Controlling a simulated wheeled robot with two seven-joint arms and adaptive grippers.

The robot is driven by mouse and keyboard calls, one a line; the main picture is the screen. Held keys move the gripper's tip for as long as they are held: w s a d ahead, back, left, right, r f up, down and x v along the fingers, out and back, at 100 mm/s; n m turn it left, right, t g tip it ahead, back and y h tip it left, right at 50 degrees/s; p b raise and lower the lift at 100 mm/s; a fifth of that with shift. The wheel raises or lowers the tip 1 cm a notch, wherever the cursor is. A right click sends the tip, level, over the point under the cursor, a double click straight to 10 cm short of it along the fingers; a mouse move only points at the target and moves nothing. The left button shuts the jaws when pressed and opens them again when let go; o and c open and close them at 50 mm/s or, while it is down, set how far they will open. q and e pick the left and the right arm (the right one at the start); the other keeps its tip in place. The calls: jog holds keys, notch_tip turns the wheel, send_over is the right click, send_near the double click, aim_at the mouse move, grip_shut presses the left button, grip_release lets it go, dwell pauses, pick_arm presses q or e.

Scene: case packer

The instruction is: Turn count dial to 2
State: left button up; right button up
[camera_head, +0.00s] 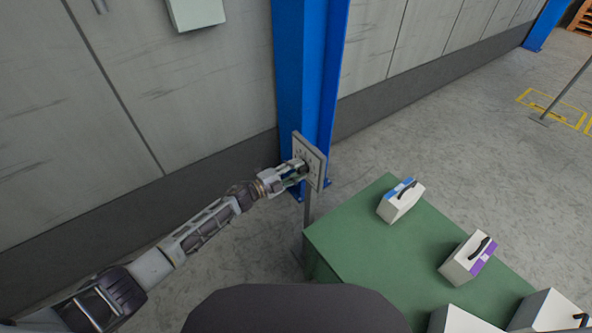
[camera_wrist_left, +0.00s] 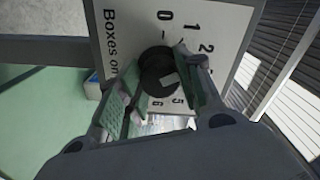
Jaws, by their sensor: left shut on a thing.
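The count dial is a black round knob (camera_wrist_left: 158,72) on a pale panel (camera_wrist_left: 222,22), with numbers around it and the words "Boxes on" partly visible in the left wrist view. In the head view the panel (camera_head: 314,158) stands on a post in front of a blue column. My left gripper (camera_head: 301,170) is at the panel's face. In the left wrist view its two fingers (camera_wrist_left: 158,92) are on either side of the knob and shut on it. I cannot clearly tell which number the dial points to. My right gripper is not in view.
A green table (camera_head: 350,245) stands right of the panel post. It carries a white box with a blue stripe (camera_head: 401,203), a white box with a purple stripe (camera_head: 466,262) and more white boxes at the front. A grey wall (camera_head: 200,90) is behind my left arm.

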pick_arm(q)
jog(key=o, duration=1)
jog(key=shift+o, duration=0.2)
jog(key=v, duration=1.2)
jog(key=shift+w, duration=0.1)
